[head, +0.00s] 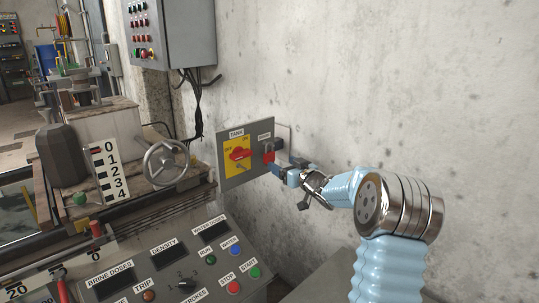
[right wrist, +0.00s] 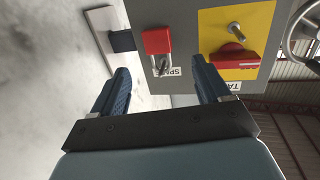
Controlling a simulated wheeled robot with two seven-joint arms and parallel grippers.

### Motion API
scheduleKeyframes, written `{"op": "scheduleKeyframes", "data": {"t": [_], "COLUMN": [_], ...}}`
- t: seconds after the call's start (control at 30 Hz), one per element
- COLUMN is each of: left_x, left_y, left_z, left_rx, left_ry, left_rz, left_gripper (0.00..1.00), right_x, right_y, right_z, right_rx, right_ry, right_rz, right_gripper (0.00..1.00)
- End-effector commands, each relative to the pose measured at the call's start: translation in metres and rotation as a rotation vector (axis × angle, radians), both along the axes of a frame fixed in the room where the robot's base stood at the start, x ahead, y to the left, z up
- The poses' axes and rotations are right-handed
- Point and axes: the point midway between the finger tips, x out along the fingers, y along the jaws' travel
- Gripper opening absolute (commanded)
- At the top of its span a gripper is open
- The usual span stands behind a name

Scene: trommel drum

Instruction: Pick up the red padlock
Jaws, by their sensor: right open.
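The red padlock (head: 268,157) hangs on the grey wall panel (head: 227,181), below a small label, at the panel's right side. In the right wrist view, where the panel appears upside down, the padlock's red body (right wrist: 157,41) and metal shackle show between and beyond my fingers. My right gripper (head: 277,170) is in front of the panel, close to the padlock. In the right wrist view the right gripper (right wrist: 159,68) has its two blue fingers apart with nothing between them. The padlock appears just past the fingertips. My left gripper is not in view.
A yellow plate with a red rotary switch (head: 239,154) is left of the padlock on the same panel. A dark box (right wrist: 122,41) sits beside the padlock, towards the wall. A handwheel (head: 166,162) and a sloping button console (head: 190,270) stand left and below.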

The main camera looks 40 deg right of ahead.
Motion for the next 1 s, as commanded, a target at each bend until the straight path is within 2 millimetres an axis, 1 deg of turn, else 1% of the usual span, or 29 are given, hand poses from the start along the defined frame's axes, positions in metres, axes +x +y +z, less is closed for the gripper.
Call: {"op": "scheduleKeyframes", "data": {"t": [0.03, 0.1, 0.27, 0.4, 0.53, 0.63, 0.83, 1.0], "left_x": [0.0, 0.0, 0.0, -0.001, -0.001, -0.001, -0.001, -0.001], "left_y": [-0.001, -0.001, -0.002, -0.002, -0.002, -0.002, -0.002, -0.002], "left_z": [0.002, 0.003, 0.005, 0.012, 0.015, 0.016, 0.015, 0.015], "left_rx": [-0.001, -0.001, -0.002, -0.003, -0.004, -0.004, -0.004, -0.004], "left_ry": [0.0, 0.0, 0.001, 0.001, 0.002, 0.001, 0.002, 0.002], "left_rz": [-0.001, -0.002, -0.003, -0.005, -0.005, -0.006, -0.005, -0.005], "left_gripper": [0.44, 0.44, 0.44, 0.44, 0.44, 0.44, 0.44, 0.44], "right_x": [0.009, 0.018, 0.03, 0.052, 0.07, 0.076, 0.076, 0.076], "right_y": [-0.001, -0.002, -0.004, -0.007, -0.01, -0.011, -0.011, -0.011], "right_z": [0.0, -0.001, 0.0, 0.002, 0.001, 0.0, -0.001, -0.001], "right_rx": [0.0, 0.0, 0.0, 0.0, 0.001, 0.001, 0.001, 0.001], "right_ry": [0.001, 0.002, 0.0, 0.001, 0.0, 0.0, 0.0, 0.0], "right_rz": [0.001, 0.0, 0.0, 0.001, 0.0, -0.001, -0.001, -0.001], "right_gripper": [0.76, 0.76, 0.76, 0.76, 0.76, 0.76, 0.76, 0.5]}}
